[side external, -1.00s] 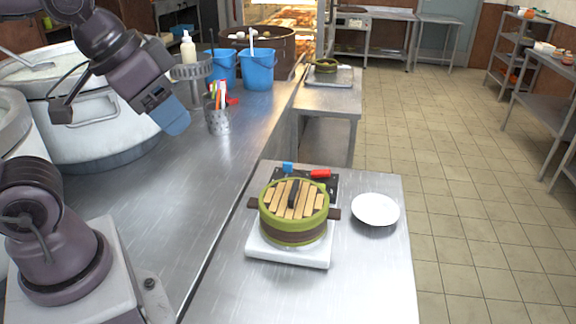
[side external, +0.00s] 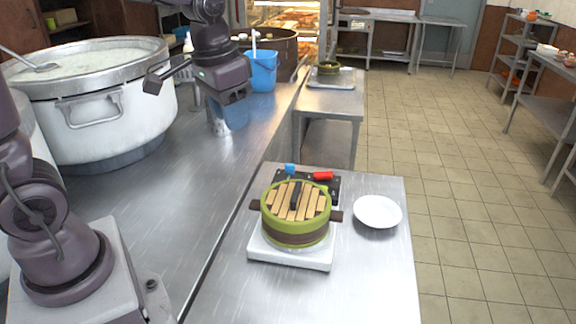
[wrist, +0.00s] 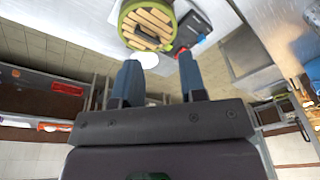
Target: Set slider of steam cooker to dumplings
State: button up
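The steam cooker (side external: 296,238) is a round green and brown pot with a wooden-slatted lid and a dark handle. It stands on a white base on the near metal table, and it also shows at the top of the wrist view (wrist: 147,24). Behind it lies a black panel (side external: 333,188) with a blue piece (side external: 291,169) and a red piece (side external: 323,176). Which piece is the slider and any labels are too small to tell. My gripper (side external: 229,116) is above the long counter, left of and apart from the cooker. In the wrist view its blue fingers (wrist: 160,78) are spread and empty.
A white plate (side external: 377,212) lies right of the cooker. A large white stockpot (side external: 110,112) stands on the counter at left. A blue bucket (side external: 263,72) is behind my gripper. The near table's front is clear.

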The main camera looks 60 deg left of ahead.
jog(key=w+a+f+m+g, duration=0.2)
jog(key=w+a+f, duration=0.35)
jog(key=w, duration=0.35)
jog(key=m, duration=0.8)
send_near(288, 164)
notch_tip(288, 164, down, 10)
jog(key=shift+s+a+f, duration=0.1)
jog(key=shift+a+f, duration=0.05)
jog(key=shift+f, duration=0.05)
grip_shut()
